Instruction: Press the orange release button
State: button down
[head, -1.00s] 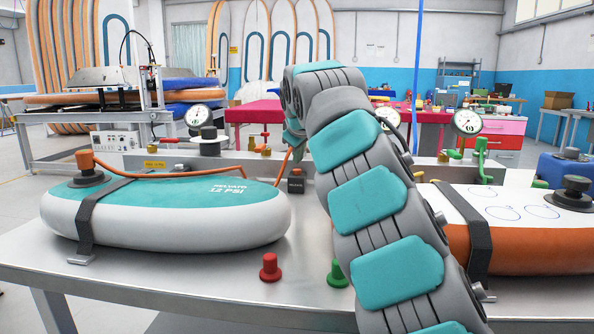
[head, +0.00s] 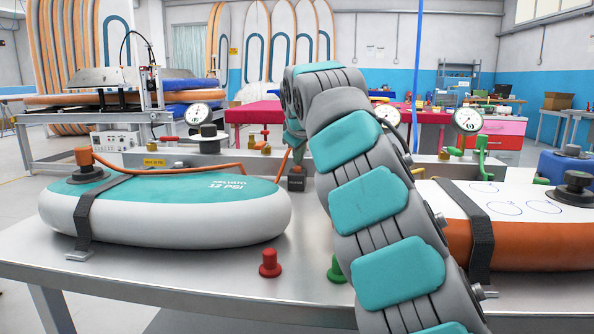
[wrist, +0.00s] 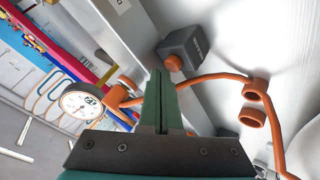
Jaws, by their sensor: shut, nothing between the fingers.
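The orange release button (wrist: 172,63) sticks out of a dark grey box (wrist: 185,45) in the wrist view, with lettering on the box face. In the head view the small dark box (head: 296,182) stands on the metal bench, just left of my arm. My gripper (wrist: 160,72) has its green fingers together and empty. Its tips appear close to the button in the wrist view; I cannot tell whether they touch it. In the head view my gripper (head: 296,152) shows partly behind my arm, above the box.
An orange hose (wrist: 215,78) runs close by the fingers. A strapped teal and white board (head: 190,215) lies left, an orange and white board (head: 530,240) right. A red knob (head: 270,264) and a green knob (head: 337,270) stand on the bench front. A gauge (wrist: 82,103) is nearby.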

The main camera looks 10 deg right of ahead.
jog(key=shift+f+b, duration=0.5)
jog(key=shift+b, duration=0.15)
dwell(0.8)
jog(key=shift+r+p, duration=0.85)
jog(key=shift+r, duration=0.1)
notch_tip(320, 180, up, 5)
jog(key=p, duration=0.4)
dwell(0.7)
